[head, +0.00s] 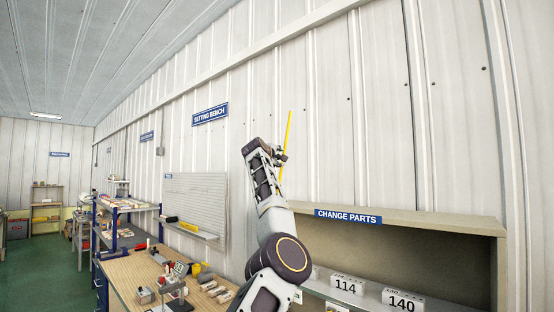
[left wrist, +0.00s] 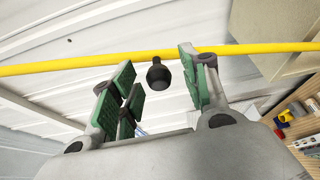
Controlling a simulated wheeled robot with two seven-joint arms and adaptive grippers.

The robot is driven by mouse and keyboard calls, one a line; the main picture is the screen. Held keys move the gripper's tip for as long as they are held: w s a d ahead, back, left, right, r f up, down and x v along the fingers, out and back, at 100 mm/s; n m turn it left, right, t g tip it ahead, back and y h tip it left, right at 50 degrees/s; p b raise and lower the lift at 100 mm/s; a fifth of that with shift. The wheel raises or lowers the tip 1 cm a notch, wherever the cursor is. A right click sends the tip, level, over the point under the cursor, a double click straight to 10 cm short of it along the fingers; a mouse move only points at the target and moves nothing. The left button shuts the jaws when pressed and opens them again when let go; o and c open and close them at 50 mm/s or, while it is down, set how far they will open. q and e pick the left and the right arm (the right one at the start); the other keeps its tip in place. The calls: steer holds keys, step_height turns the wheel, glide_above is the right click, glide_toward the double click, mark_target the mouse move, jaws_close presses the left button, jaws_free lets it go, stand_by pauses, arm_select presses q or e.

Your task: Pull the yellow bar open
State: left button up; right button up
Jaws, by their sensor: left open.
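The yellow bar (head: 287,133) is a thin, nearly upright rod in front of the white panelled wall in the head view. In the left wrist view the yellow bar (left wrist: 80,64) runs across the whole picture, just at the fingertips. My left gripper (head: 279,156) is at the bar's lower part; it also shows in the left wrist view (left wrist: 157,62). It is open, with green pads apart. A black knob (left wrist: 158,74) shows between the fingers, below the bar in that picture. I cannot tell whether the fingers touch the bar. My right gripper is out of view.
A shelf unit labelled "CHANGE PARTS" (head: 455,222) with numbered white blocks (head: 402,300) stands at the right. A wooden bench (head: 128,272) with tools and a pegboard (head: 195,200) are at the left. The wall (head: 380,120) is close behind the bar.

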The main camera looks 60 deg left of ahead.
arm_select(q)
steer(key=shift+s+d, duration=0.2)
steer(key=v, duration=1.1)
steer(key=shift+s, duration=0.2)
stand_by(0.8)
steer(key=shift+d, duration=0.15)
stand_by(0.4)
